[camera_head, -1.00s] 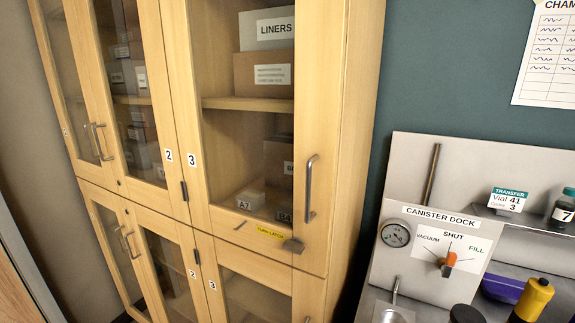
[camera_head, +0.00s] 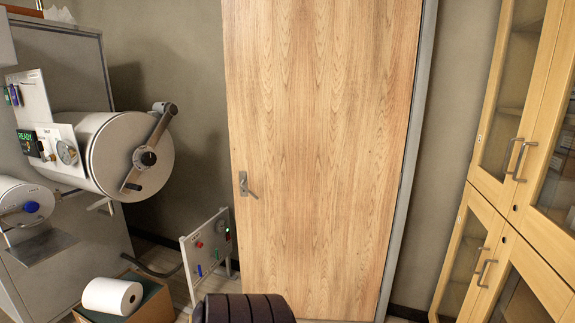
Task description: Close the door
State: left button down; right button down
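A tall wooden door (camera_head: 318,130) with a lever handle (camera_head: 249,186) near its left edge stands in the middle of the head view. A grey frame (camera_head: 412,150) runs along its right side; no frame shows along its left edge. I cannot tell for sure whether it stands ajar. At the left, a large round metal chamber door (camera_head: 128,160) with a dark bar handle appears seated on its cylinder. A smaller round door (camera_head: 25,205) with a blue knob is below it. Neither of my grippers is in view.
A wooden cabinet (camera_head: 481,205) with glass doors stands at the right. A low panel stand (camera_head: 207,250) and a box with a white paper roll (camera_head: 112,296) are at the lower left. A dark ribbed object (camera_head: 243,308) is at the bottom edge, before the wooden door.

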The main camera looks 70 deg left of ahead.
aim_at(319, 92)
jog(key=u, duration=2.25)
